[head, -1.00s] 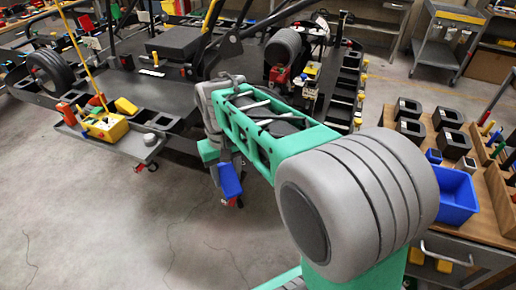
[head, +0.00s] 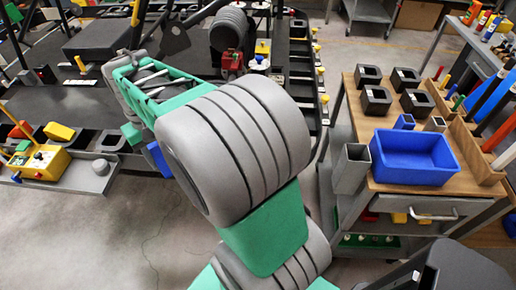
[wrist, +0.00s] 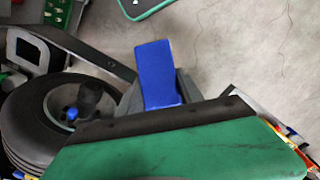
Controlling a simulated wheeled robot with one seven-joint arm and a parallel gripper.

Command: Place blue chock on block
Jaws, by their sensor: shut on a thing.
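My gripper (wrist: 158,92) is shut on the blue chock (wrist: 160,72), which sticks out past the grey fingers in the wrist view. In the head view the blue chock (head: 158,159) shows only as a small part beside my green and grey arm, near the edge of the kart stand. My arm hides the fingers there. Black hollow blocks (head: 375,99) stand in a group on the wooden top of the cart at right, well away from the chock. I cannot tell which block is the task's one.
The cart (head: 362,90) also bears a blue bin (head: 412,157) and grey square tubes (head: 351,168). The kart stand (head: 90,100) fills the upper left. A yellow box (head: 41,162) sits on its side tray. A wheel (wrist: 42,118) lies close to my gripper in the wrist view.

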